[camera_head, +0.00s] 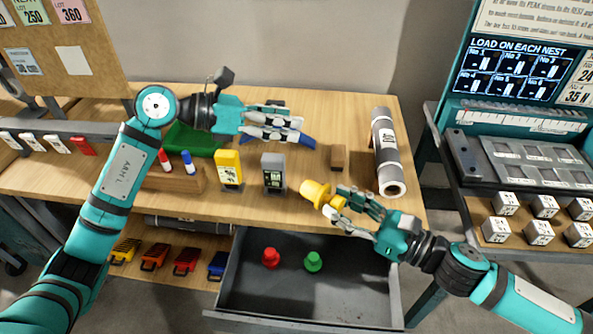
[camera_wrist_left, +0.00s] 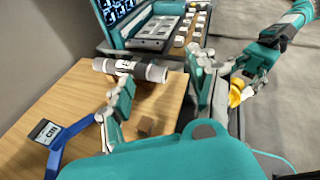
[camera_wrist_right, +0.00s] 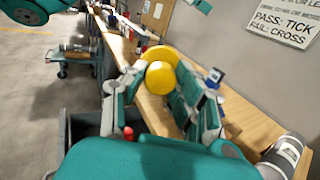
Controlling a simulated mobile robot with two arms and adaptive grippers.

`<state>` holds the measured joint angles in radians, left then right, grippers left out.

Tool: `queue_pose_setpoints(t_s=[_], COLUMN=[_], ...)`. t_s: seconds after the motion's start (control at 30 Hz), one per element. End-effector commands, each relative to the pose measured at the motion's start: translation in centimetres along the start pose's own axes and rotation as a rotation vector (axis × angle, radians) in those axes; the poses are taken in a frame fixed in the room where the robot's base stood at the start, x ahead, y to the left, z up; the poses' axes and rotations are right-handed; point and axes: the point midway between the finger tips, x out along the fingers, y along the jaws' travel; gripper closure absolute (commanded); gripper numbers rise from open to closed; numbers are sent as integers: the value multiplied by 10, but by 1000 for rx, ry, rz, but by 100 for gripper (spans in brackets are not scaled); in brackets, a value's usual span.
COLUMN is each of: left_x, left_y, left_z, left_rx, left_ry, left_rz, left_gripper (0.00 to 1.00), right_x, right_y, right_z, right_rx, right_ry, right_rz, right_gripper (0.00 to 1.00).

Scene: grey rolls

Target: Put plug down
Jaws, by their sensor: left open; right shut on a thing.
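A yellow plug (camera_head: 316,193) is held in my right gripper (camera_head: 345,210), over the table's front edge and the open drawer. It also shows between the fingers in the right wrist view (camera_wrist_right: 160,78). A red plug (camera_head: 270,258) and a green plug (camera_head: 313,262) stand in the open grey drawer (camera_head: 350,296) below the table top. My left gripper (camera_head: 300,128) is open and empty above the back of the table, over a blue object (camera_head: 305,141). The yellow plug also appears at the right in the left wrist view (camera_wrist_left: 236,93).
A pen holder (camera_head: 178,180) is at left. A teal test bench (camera_head: 520,150) stands at right. The drawer's right half is clear.

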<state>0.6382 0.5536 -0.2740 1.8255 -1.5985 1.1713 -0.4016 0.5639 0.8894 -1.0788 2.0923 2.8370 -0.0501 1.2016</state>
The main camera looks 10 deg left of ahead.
Motion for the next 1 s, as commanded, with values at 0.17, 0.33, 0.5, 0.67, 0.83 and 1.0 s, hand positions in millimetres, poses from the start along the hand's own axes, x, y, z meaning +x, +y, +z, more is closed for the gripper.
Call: queue_pose_setpoints(t_s=[0.17, 0.33, 0.5, 0.67, 0.83, 1.0], left_x=[26, 12, -6, -7, 8, 30], left_y=[-99, -137, -145, -144, -133, -118], left_z=[1, -16, -22, -27, -42, -63], left_rx=[553, 977, 1192, 1242, 1237, 1235], left_ry=[376, 691, 863, 911, 912, 912], left_rz=[-94, -66, -14, 1, -3, -3], left_gripper=[40, 40, 40, 40, 40, 40], right_x=[0, 0, 0, 0, 0, 0], right_y=[0, 0, 0, 0, 0, 0], right_z=[0, 0, 0, 0, 0, 0], right_rx=[0, 0, 0, 0, 0, 0], right_ry=[0, 0, 0, 0, 0, 0], right_rz=[0, 0, 0, 0, 0, 0], right_gripper=[91, 91, 91, 92, 92, 92])
